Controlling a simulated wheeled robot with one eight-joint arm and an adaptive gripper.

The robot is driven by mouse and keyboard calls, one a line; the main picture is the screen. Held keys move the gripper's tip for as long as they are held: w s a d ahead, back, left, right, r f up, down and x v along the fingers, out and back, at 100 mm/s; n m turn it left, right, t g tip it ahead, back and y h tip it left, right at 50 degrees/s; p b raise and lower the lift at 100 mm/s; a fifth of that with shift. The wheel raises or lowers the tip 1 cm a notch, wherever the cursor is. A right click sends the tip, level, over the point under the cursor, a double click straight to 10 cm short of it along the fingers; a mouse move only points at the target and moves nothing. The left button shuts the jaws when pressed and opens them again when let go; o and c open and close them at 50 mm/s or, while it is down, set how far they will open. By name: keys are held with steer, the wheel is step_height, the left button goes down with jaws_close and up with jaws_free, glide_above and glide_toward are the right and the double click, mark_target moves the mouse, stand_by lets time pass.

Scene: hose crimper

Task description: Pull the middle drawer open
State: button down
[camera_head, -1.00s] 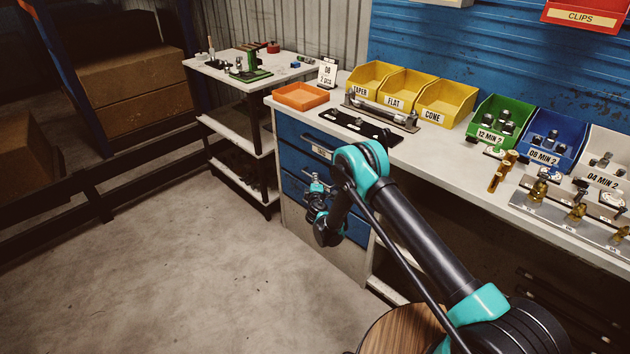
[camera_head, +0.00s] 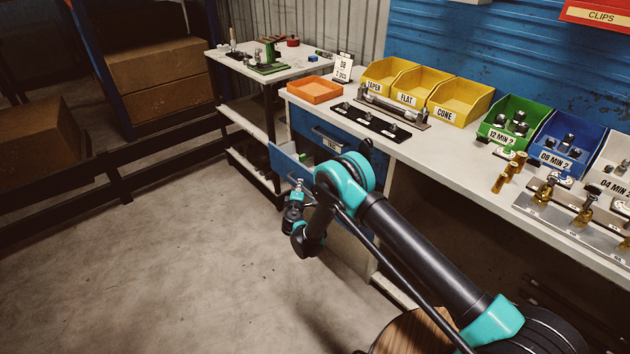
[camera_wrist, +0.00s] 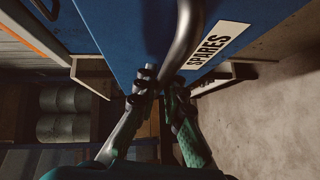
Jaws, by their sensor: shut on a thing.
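The middle drawer (camera_head: 285,162) is blue and stands pulled out from the bench cabinet, below the top drawer. In the wrist view its blue front (camera_wrist: 125,35) fills the upper part, with a label (camera_wrist: 216,45) reading SPARES. Its grey bar handle (camera_wrist: 187,40) runs down between my fingers. My gripper (camera_wrist: 160,88) is shut on this handle; the fingertips partly hide its lower end. In the head view my gripper (camera_head: 298,187) is small, at the drawer front, and my arm hides part of the cabinet.
The top drawer (camera_head: 318,135) is shut. The bench top (camera_head: 440,150) carries an orange tray (camera_head: 314,90), yellow bins (camera_head: 459,98) and fittings. A side table (camera_head: 290,64) stands close left of the cabinet. The floor (camera_head: 170,260) in front is clear.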

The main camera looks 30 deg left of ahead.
steer(key=s+a, duration=0.3)
steer(key=s, duration=0.5)
steer(key=shift+s+a, duration=0.3)
steer(key=shift+s, duration=0.1)
steer(key=c, duration=1.6)
jaws_free()
steer(key=v, duration=0.7)
steer(key=shift+s+d, duration=0.1)
steer(key=shift+s, duration=0.15)
